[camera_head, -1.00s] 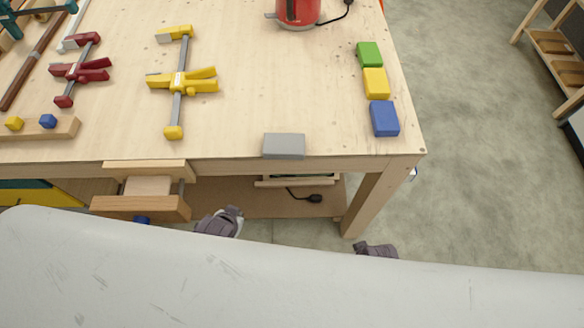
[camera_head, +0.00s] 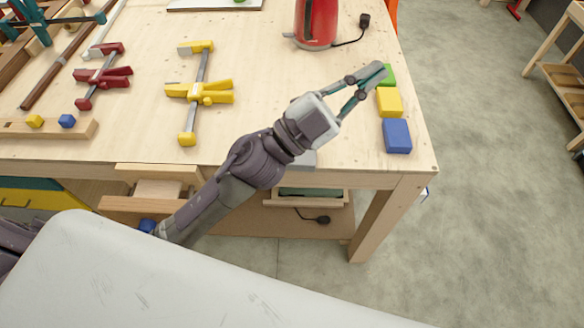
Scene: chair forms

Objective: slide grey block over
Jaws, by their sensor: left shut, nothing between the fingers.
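The grey block (camera_head: 307,161) lies at the table's front edge. My left arm covers most of it, and only a grey part shows under the wrist. My left gripper (camera_head: 372,76) is shut and empty. It reaches across the table, with its fingertips at the left of the green block (camera_head: 389,75), overlapping it in the picture. I cannot tell whether they touch it. The yellow block (camera_head: 389,102) and the blue block (camera_head: 397,135) continue the row toward the front right corner. My right gripper is not in view.
A red kettle (camera_head: 316,22) with a black cord stands at the back. A yellow clamp (camera_head: 198,92) and a dark red clamp (camera_head: 103,76) lie at the left. A drawer (camera_head: 155,190) stands open below the front edge. The table middle between clamp and kettle is bare.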

